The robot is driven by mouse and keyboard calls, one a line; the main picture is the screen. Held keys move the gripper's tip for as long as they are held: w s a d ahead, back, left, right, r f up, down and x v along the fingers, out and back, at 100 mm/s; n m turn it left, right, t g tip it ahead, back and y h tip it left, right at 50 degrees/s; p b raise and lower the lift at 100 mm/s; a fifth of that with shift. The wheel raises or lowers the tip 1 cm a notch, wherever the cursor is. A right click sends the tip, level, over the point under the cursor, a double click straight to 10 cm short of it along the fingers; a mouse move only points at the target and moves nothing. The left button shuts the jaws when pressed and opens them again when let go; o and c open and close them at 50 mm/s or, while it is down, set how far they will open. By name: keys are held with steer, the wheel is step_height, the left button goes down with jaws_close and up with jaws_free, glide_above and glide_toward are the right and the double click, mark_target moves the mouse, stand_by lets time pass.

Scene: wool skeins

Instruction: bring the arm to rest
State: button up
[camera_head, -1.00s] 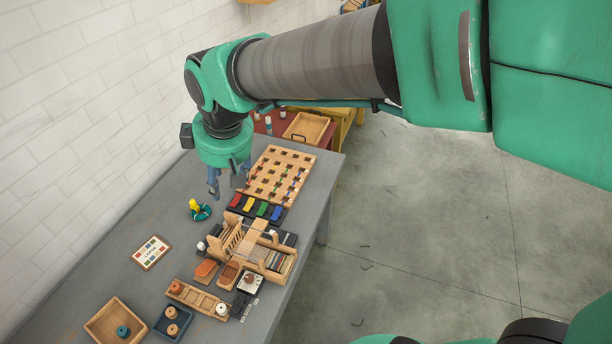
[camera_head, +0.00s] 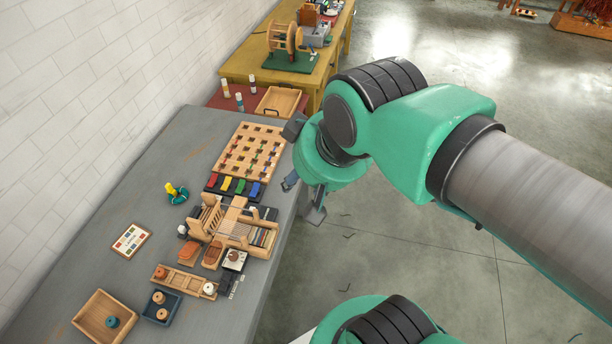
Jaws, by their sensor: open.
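My arm reaches in from the right of the head view, bent at a dark-banded joint. My gripper (camera_head: 303,200) hangs at the right edge of the grey table (camera_head: 152,193), near the pegboard's lower right side. Its fingers are apart, with nothing seen between them. They are partly hidden by the wrist and small in the picture.
On the table are a wooden pegboard (camera_head: 251,152), a small loom (camera_head: 232,222), a card (camera_head: 131,241), a wooden tray (camera_head: 84,318) and a blue tray (camera_head: 174,310). Behind is a yellow table (camera_head: 243,65) with a wooden reel (camera_head: 284,40). The floor to the right is open.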

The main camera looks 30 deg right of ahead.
steer(key=shift+f, duration=0.15)
step_height(320, 180, down, 5)
steer(key=b, duration=0.5)
